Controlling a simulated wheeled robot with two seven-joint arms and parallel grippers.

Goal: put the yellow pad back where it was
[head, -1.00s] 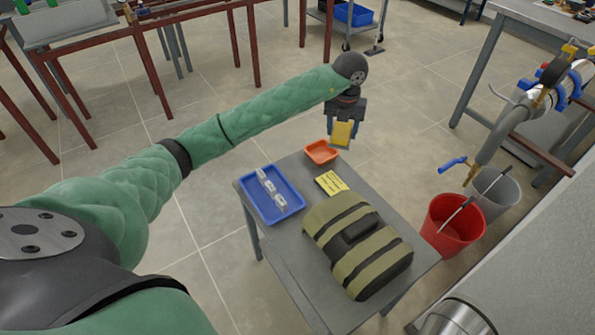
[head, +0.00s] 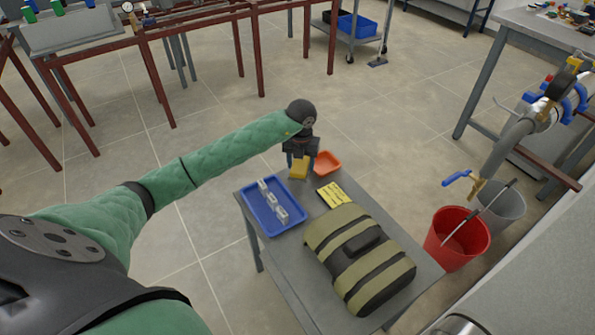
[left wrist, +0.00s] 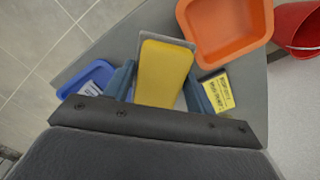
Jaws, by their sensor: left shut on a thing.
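An orange tray (head: 328,163) is just right of the pad and looks empty in the left wrist view (left wrist: 226,30). I cannot tell how high the pad is above the table. My right gripper is out of view.
A blue tray (head: 248,209) with several pale pieces is on the table, nearer me. A yellow printed card (head: 334,194) and a striped olive and black bag (head: 360,255) take up the right. A red bucket (head: 456,240) and a grey bucket (head: 505,205) stand right of the table.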

